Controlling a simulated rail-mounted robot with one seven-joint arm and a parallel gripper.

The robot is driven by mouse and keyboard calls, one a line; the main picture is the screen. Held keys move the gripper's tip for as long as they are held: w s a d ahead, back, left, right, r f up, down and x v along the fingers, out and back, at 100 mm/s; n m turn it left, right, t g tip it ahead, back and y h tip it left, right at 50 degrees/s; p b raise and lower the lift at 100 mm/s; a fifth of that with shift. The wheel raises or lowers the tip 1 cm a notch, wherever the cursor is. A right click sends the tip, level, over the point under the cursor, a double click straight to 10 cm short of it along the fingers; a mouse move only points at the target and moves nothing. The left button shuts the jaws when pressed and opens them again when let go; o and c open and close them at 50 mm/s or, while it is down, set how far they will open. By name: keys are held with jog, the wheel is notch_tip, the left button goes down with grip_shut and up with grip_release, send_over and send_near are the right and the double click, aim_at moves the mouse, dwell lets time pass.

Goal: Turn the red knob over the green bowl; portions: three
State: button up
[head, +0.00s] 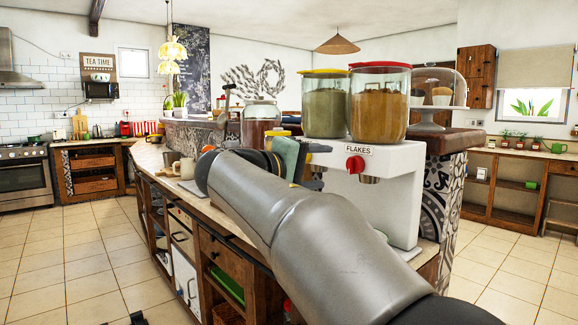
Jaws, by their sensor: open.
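A white dispenser (396,180) labelled FLAKES stands on the counter. It carries a jar with a red lid and orange-brown contents (380,103) and a jar with a yellow lid and greenish contents (325,108). The red knob (355,164) is on its front, under the label. My gripper (317,166) is open, just left of the red knob and pointing at it; no contact can be made out. My arm covers the area below the dispenser, and no green bowl shows there.
A glass-domed cake stand (438,95) is behind the dispenser at right. The tiled floor at left is clear.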

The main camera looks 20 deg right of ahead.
jog(key=v, duration=0.7)
jog(key=shift+s+a+p, duration=0.2)
jog(key=shift+a+p, duration=0.1)
jog(key=shift+p, duration=0.1)
jog(key=shift+r, duration=0.1)
